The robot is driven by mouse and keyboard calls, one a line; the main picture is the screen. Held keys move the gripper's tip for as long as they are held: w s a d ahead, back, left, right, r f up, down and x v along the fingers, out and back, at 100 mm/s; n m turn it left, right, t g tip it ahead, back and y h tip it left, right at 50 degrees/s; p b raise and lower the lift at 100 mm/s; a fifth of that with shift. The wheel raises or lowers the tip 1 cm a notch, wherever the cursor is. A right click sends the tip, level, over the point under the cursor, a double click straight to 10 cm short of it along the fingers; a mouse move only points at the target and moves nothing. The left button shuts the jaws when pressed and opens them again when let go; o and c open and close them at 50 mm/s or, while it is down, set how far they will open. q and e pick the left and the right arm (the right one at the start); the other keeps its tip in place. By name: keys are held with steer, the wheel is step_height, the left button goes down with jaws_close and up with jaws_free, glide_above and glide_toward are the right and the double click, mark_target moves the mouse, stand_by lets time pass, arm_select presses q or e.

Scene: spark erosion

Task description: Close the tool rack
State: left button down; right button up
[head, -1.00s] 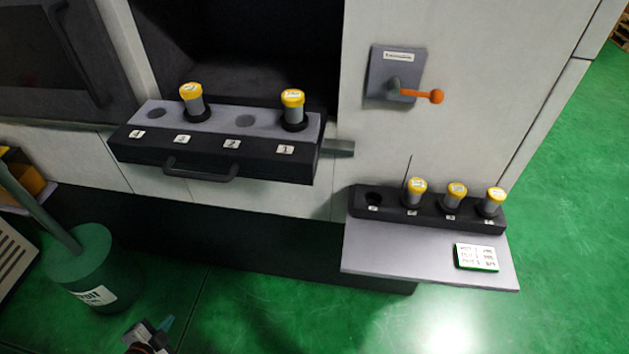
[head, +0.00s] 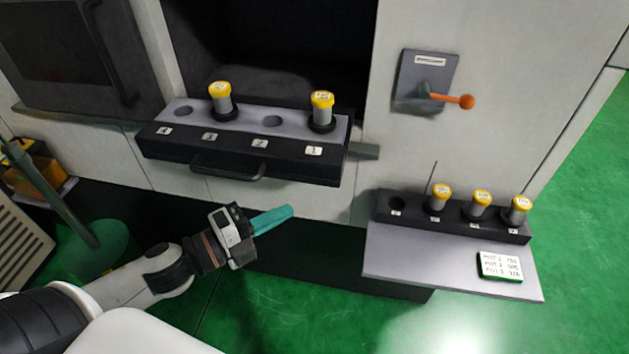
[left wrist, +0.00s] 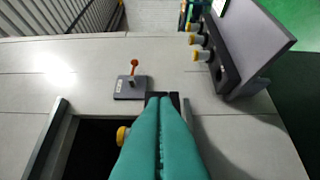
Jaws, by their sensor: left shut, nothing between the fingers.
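The tool rack (head: 165,150) is a black drawer with a grey top, pulled out from the dark opening of the machine. Its front has labels 4, 3, 2, 1 and a black bar handle (head: 228,171). Two yellow-capped pots stand in it, one at slot 3 (head: 220,98) and one at slot 1 (head: 322,110); the other two holes are empty. My left gripper (head: 285,213) has teal fingers, shut and empty, in front of and below the rack, apart from the handle. In the left wrist view the teal fingers (left wrist: 160,105) hide most of the rack. My right gripper is not seen.
A grey shelf (head: 400,256) at right holds a black holder (head: 455,219) with three yellow-capped pots and a note card (head: 499,266). An orange-knobbed lever (head: 466,102) is on the machine wall. A green bin (head: 105,250) stands at lower left.

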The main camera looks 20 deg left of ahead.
mark_target(331, 176)
arm_select(q)
steer(key=w+d+p, duration=0.1)
steer(key=w, duration=0.1)
steer(key=w+p, duration=0.1)
steer(key=w, duration=0.2)
steer(key=w+d+p, duration=0.1)
steer(key=w, duration=0.2)
steer(key=shift+w+d+r, duration=0.15)
steer(key=shift+w+d, duration=0.05)
steer(key=shift+d, duration=0.15)
steer(key=shift+w+a, duration=0.15)
steer(key=shift+w, duration=0.3)
steer(key=shift+w, duration=0.1)
